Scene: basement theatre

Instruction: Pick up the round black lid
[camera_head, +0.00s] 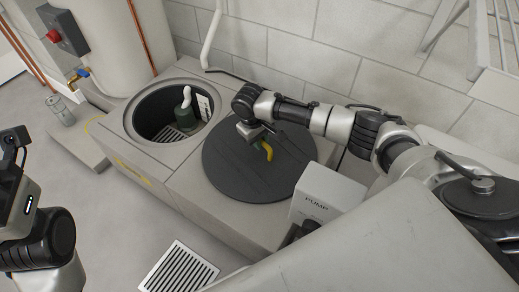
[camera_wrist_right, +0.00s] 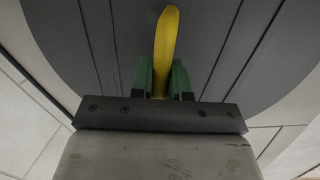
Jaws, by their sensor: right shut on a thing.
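The round black lid (camera_head: 235,165) lies on the grey two-part box, just right of its open round pit. It looks flat, but I cannot tell whether it touches the box all round. A curved yellow handle (camera_head: 268,151) stands on the lid. My right gripper (camera_head: 262,143) reaches over from the right and is shut on this handle. In the right wrist view, the green fingers (camera_wrist_right: 161,78) sit on both sides of the yellow handle (camera_wrist_right: 166,38), with the dark grooved lid (camera_wrist_right: 70,40) behind. Part of my left arm shows at the left edge; its fingertips are not visible.
The open pit (camera_head: 140,125) holds a green-and-white object (camera_head: 184,108) and a grate. A white box marked PUMP (camera_head: 325,195) stands close to the lid's right. A floor grate (camera_head: 178,270) lies in front. A block wall (camera_head: 310,35) is behind; floor at left is mostly clear.

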